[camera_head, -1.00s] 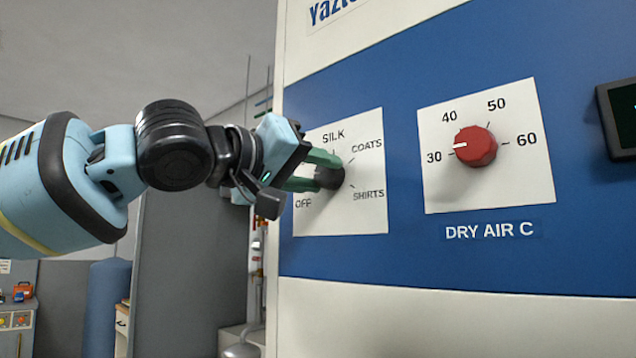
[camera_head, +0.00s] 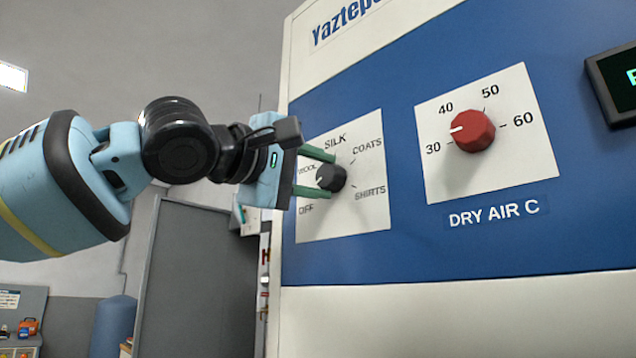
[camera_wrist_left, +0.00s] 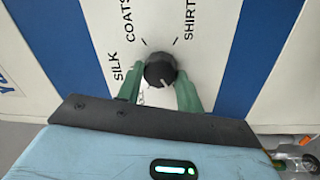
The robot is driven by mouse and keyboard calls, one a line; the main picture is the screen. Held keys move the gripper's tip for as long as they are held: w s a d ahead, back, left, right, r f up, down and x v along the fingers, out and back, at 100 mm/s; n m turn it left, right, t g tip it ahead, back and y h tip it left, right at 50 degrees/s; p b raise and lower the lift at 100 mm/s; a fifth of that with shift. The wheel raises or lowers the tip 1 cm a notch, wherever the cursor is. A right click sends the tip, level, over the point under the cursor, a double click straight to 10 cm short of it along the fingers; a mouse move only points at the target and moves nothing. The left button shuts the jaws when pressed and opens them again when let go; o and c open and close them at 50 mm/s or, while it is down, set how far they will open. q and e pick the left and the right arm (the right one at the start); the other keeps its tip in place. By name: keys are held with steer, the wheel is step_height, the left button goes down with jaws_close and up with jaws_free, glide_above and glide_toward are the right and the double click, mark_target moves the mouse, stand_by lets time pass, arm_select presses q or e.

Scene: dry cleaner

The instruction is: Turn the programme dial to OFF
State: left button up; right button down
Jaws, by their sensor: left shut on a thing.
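The programme dial (camera_head: 331,177) is a small dark knob on a white label plate (camera_head: 370,215) reading OFF, WOOL, SILK, COATS and SHIRTS. My left gripper (camera_head: 318,173) reaches in from the left, shut on the dial, with one green finger above it and one below. In the left wrist view, the dial (camera_wrist_left: 160,69) sits between the green finger tips (camera_wrist_left: 158,82). Its white mark points toward the gripper's palm, which is the side between WOOL and OFF. The exact setting is hard to read. My right gripper is not in view.
A red DRY AIR C dial (camera_head: 472,131) is on a second white plate to the right, its mark between 30 and 40. A dark display (camera_head: 612,85) juts out at the right edge. A grey partition (camera_head: 205,280) stands left of the machine.

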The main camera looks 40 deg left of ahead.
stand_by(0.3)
arm_select(q)
steer(key=o, duration=0.6)
steer(key=shift+c, duration=0.2)
steer(key=o, duration=0.4)
steer(key=s, duration=0.5)
steer(key=s+a+b, duration=0.1)
steer(key=s, duration=0.1)
steer(key=shift+s+f, duration=0.3)
steer(key=shift+s, duration=0.1)
